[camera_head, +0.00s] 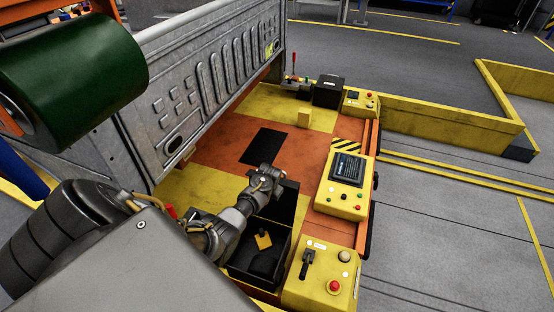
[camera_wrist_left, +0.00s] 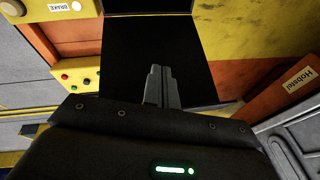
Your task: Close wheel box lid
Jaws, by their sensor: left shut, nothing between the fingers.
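The open black wheel box (camera_head: 236,272) stands at the bottom centre of the head view, with dark contents and a small yellow piece inside. A black panel at its far side, seemingly its raised lid (camera_head: 289,200), is partly hidden by my left arm. My left gripper (camera_head: 276,180) is at the top of this panel; whether it touches is unclear. In the left wrist view the gripper's fingers (camera_wrist_left: 163,84) are shut and empty in front of a broad black surface (camera_wrist_left: 125,55), probably the lid. My right gripper is not in view.
A yellow control box (camera_head: 343,184) with a screen and a lever panel (camera_head: 320,272) stand along the right edge. A grey ribbed wall (camera_head: 215,60) rises at the left. A closed black box (camera_head: 328,91) stands at the far end. A dark green roller (camera_head: 75,80) is at upper left.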

